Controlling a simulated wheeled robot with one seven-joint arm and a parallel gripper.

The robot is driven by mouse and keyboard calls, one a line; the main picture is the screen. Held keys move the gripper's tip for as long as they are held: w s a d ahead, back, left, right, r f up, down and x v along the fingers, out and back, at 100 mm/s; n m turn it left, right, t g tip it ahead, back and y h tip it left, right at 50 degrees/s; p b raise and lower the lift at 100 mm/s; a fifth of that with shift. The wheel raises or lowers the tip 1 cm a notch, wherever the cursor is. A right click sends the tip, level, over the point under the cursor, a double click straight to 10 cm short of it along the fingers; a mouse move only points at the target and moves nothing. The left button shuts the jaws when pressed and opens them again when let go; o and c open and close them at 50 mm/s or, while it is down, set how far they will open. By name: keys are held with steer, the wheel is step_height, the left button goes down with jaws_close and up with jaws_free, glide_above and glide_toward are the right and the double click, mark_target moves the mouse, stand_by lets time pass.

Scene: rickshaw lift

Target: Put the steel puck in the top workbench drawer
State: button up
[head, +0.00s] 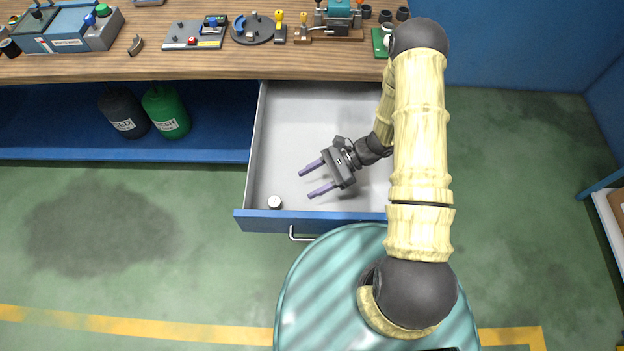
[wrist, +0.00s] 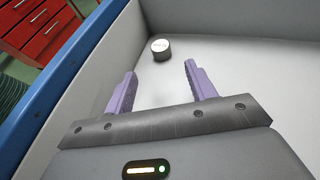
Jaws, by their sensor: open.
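The steel puck (head: 275,202), a small dark cylinder with a pale labelled top, stands on the drawer floor in the front left corner. It also shows in the wrist view (wrist: 161,49), beyond the fingertips. The top workbench drawer (head: 300,120) is pulled out, with a pale grey inside and a blue front. My gripper (head: 309,180) is over the inside of the drawer, with its two purple fingers spread and nothing between them. In the head view it is to the right of the puck and apart from it; it also shows in the wrist view (wrist: 160,78).
The wooden workbench top (head: 190,66) above carries several tools and fixtures. A black bottle (head: 123,112) and a green bottle (head: 166,111) stand on the blue shelf left of the drawer. A red cabinet (wrist: 35,28) shows in the wrist view. Green floor left of the drawer is clear.

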steer(key=shift+d+r, duration=0.1)
steer(key=shift+r, duration=0.25)
steer(key=s+d+r+n+t+h, duration=0.1)
steer(key=d+r+n+t+h, duration=0.1)
steer(key=d+r+n+h, duration=0.2)
steer(key=s+d+r+n+t+h, duration=0.1)
steer(key=d+r+n+h, duration=0.3)
steer(key=r, duration=0.7)
steer(key=s+d+r+n+t+h, duration=0.2)
steer(key=d+r+n+t+h, duration=0.1)
steer(key=r+n, duration=0.3)
steer(key=shift+d+r+t+h, duration=0.4)
steer(key=shift+d+r+h, duration=0.35)
steer(key=shift+r+h, duration=0.15)
steer(key=shift+w, duration=0.1)
